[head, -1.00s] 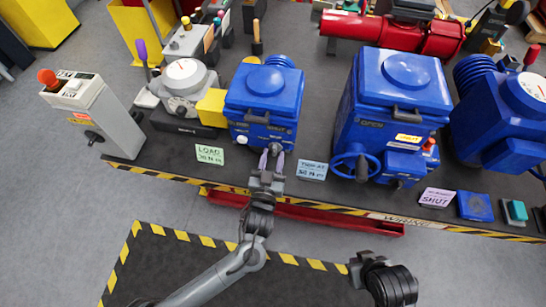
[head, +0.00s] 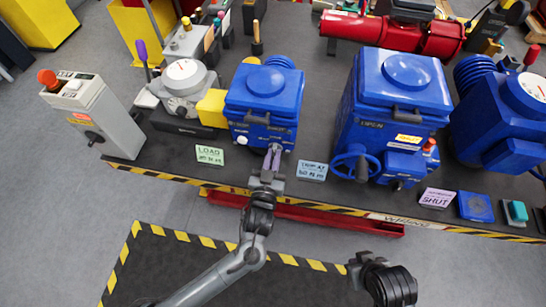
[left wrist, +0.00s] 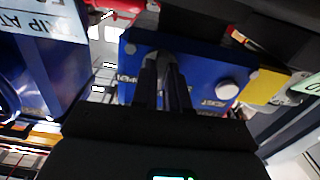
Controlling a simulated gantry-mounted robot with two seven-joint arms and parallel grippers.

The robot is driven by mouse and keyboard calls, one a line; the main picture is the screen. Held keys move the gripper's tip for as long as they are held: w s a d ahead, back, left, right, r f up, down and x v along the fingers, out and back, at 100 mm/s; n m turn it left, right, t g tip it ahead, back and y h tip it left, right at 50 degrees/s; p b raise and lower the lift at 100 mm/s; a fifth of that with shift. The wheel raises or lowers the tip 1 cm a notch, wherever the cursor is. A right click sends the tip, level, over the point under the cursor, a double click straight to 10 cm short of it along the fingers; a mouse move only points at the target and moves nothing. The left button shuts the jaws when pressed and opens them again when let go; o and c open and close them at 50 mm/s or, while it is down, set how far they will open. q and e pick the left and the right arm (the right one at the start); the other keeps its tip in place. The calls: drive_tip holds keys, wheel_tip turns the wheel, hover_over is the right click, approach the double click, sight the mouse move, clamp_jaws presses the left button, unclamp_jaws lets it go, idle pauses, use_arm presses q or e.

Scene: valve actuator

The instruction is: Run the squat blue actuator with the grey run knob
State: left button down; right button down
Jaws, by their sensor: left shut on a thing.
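The squat blue actuator (head: 264,103) stands on the dark bench, left of a taller blue actuator, and shows at the top of the left wrist view (left wrist: 205,72). My left gripper (head: 273,158) is at the lower front face of the squat actuator, its fingers closed together. In the left wrist view the fingers (left wrist: 164,80) are shut on the grey run knob (left wrist: 164,58), which they mostly hide. A white button (head: 242,140) sits on the same face, beside the fingers and apart from them.
The taller blue actuator (head: 398,95) with a handwheel (head: 355,163) stands to the right. A green load card (head: 210,155) and a light blue card (head: 312,170) stand on the bench's front edge, either side of my left gripper. A grey control box (head: 92,115) stands left.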

use_arm(q)
drive_tip(key=n, duration=0.8)
drive_tip(key=shift+d+n, duration=0.1)
drive_tip(key=shift+n, duration=0.2)
idle(0.4)
drive_tip(key=c, duration=1.1)
unclamp_jaws()
drive_tip(key=shift+c, duration=0.2)
drive_tip(key=shift+s, duration=0.15)
